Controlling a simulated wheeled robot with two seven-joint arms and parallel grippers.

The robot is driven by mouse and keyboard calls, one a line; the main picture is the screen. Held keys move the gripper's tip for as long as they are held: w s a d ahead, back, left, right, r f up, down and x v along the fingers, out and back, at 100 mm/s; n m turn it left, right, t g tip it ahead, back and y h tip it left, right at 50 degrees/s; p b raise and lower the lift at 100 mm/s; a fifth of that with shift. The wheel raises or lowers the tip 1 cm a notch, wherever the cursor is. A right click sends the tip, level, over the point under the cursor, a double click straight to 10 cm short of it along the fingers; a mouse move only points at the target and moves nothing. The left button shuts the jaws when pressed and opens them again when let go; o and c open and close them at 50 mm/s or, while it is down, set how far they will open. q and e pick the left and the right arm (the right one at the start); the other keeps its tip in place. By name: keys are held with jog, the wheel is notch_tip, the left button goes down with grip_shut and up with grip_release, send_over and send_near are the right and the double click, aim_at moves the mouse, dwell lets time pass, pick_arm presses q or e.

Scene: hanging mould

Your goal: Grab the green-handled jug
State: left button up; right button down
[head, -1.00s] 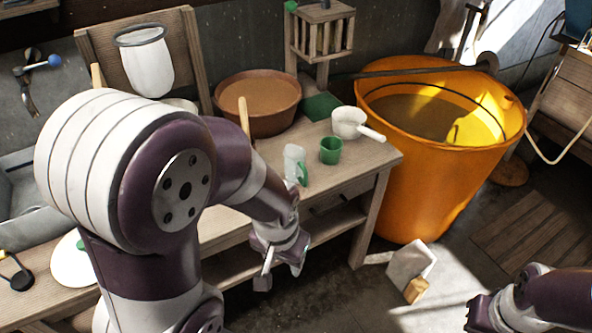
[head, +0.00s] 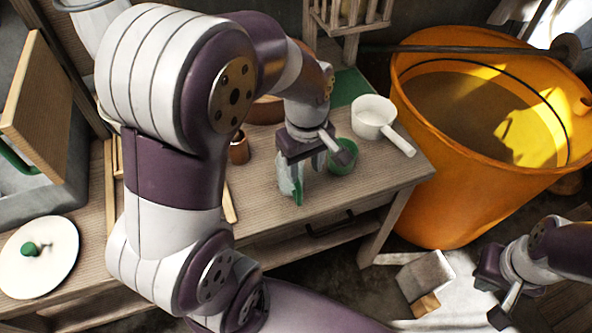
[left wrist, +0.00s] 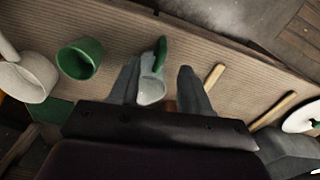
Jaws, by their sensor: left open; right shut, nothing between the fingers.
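The jug (head: 286,184), pale and see-through with a green handle (head: 298,190), stands on the wooden bench, partly hidden by my left gripper. My left gripper (head: 306,168) is open, pointing down over the jug. In the left wrist view the jug (left wrist: 151,90) shows between the two spread fingers (left wrist: 158,70), closer to the left finger. Its green handle (left wrist: 160,52) points away from the palm. I cannot tell how far down the fingers reach beside it. My right gripper (head: 490,283) is shut and empty, low at the right, away from the bench.
A green cup (head: 343,160) stands close to the right of my left gripper, with a white long-handled pot (head: 373,112) behind it. A brown cup (head: 239,148) stands to the left. A big orange tub (head: 450,205) stands beside the bench (head: 400,165).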

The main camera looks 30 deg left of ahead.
aim_at(300, 190)
pick_arm(q)
jog(key=f, duration=0.4)
jog(key=f+b, duration=0.1)
jog(key=f, duration=0.3)
jog(key=a+f, duration=0.1)
jog(key=f, duration=0.3)
jog(key=shift+s, duration=0.1)
jog(key=shift+f, duration=0.1)
jog(key=shift+d, duration=0.1)
jog(key=c, duration=0.7)
grip_shut()
pick_arm(e)
jog(key=shift+w+f, duration=0.1)
jog(key=shift+f, duration=0.7)
